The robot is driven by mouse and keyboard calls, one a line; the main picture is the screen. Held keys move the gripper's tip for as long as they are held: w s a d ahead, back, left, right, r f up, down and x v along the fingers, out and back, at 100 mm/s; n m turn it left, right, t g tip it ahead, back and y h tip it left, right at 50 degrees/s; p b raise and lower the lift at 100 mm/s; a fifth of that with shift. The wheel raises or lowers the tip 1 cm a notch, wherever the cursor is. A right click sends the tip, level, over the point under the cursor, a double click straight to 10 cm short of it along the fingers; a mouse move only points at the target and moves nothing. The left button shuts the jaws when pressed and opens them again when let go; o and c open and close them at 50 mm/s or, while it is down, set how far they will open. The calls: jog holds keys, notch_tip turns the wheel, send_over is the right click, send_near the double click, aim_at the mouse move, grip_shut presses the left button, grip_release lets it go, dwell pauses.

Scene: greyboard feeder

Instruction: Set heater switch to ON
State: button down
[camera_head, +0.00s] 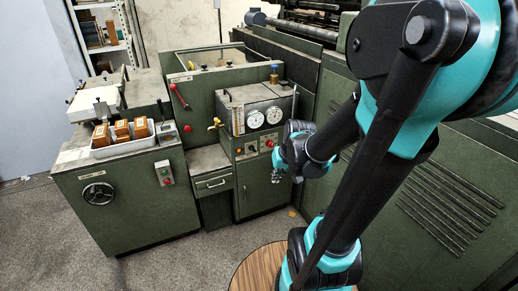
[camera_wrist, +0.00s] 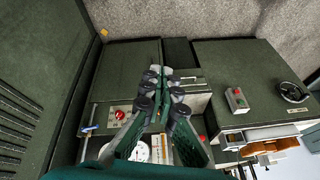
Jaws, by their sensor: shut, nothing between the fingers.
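The grey metal unit (camera_head: 262,97) with two round white dials (camera_head: 264,117) stands on a green cabinet. Below the dials is a small control panel (camera_head: 245,151) with a red knob (camera_head: 269,143). The red knob also shows in the wrist view (camera_wrist: 120,114), left of my fingers. I cannot read the labels, so I cannot tell which control is the heater switch. My gripper (camera_head: 277,174) is in front of the cabinet, a little below the panel. In the wrist view my gripper (camera_wrist: 161,72) has its fingertips together, with nothing between them; its fingers hide part of the panel.
At left is a green machine with a handwheel (camera_head: 98,194), a red-green button box (camera_head: 164,173) and a white tray (camera_head: 125,148) of brown blocks. A drawer (camera_head: 212,183) sits left of the cabinet. A large green machine (camera_head: 440,190) stands close behind my arm at right.

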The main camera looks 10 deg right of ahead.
aim_at(254, 148)
jog(key=w+d+t+y, duration=0.15)
jog(key=w+y, duration=0.25)
jog(key=w, duration=1.9)
jog(key=w+d+f+t+y, duration=0.1)
jog(key=w+d+f, duration=0.3)
jog(key=w, duration=0.3)
jog(key=w+d+f+t+y, duration=0.1)
jog(key=w+d+f+y, duration=0.1)
jog(key=w+d+f, duration=0.3)
jog(key=shift+w+m+y, duration=0.3)
jog(key=shift+w, duration=1.25)
jog(key=shift+f, duration=0.1)
jog(key=x, duration=0.9)
jog(key=shift+w+a+f, duration=0.1)
jog(key=shift+a+f, duration=1.15)
jog(key=shift+s+a+f, duration=0.2)
jog(key=shift+a+f, duration=0.2)
jog(key=shift+a, duration=0.05)
